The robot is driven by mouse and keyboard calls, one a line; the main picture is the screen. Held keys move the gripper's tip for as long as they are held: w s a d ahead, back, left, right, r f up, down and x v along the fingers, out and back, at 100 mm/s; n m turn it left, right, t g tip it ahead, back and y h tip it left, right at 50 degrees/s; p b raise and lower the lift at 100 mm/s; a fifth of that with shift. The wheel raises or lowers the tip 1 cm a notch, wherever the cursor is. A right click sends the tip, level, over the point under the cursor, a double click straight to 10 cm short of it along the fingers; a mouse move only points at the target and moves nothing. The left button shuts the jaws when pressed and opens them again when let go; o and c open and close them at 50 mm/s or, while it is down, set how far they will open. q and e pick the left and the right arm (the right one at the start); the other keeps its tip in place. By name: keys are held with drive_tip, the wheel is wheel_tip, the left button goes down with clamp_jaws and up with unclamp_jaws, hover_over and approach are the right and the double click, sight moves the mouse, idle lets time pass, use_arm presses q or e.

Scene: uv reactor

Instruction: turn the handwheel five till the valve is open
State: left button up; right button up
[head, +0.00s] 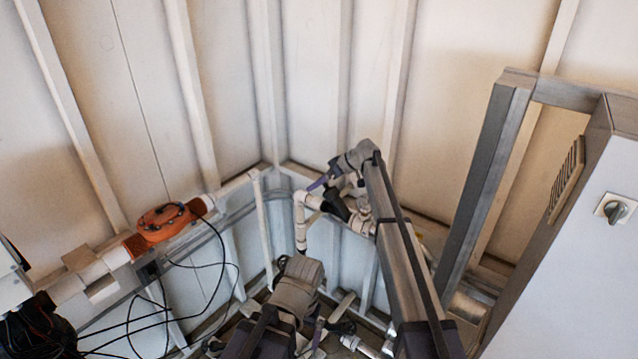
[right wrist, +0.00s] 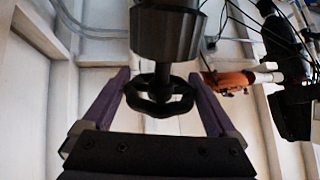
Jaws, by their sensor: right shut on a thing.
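The handwheel (right wrist: 160,97) is a black, lobed wheel on a dark stem below a black cylindrical valve body (right wrist: 167,33) in the right wrist view. My right gripper (right wrist: 160,78) has its purple fingers on either side of the wheel and is shut on it. In the head view my right gripper (head: 321,182) is at the pipework in the corner, beside a black valve part (head: 336,204). The wheel itself cannot be told apart there. Whether the valve is open cannot be seen. My left arm shows at the bottom centre, but its gripper cannot be made out.
White pipes (head: 301,222) stand in the corner. An orange flow meter (head: 165,221) sits on the pipe at left, with loose black cables below it. A grey metal frame (head: 483,185) and a white cabinet (head: 580,270) with a rotary switch (head: 614,209) stand at right.

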drive_tip(key=shift+s+f, duration=0.1)
drive_tip(key=shift+s, duration=0.05)
drive_tip(key=o, duration=1)
drive_tip(key=p+v, duration=0.5)
drive_tip(key=v, duration=0.1)
drive_tip(key=shift+d+r, duration=0.2)
drive_tip(key=shift+r, duration=0.15)
drive_tip(key=shift+s+d+r, duration=0.1)
drive_tip(key=shift+d+r, duration=0.15)
drive_tip(key=shift+d, duration=0.15)
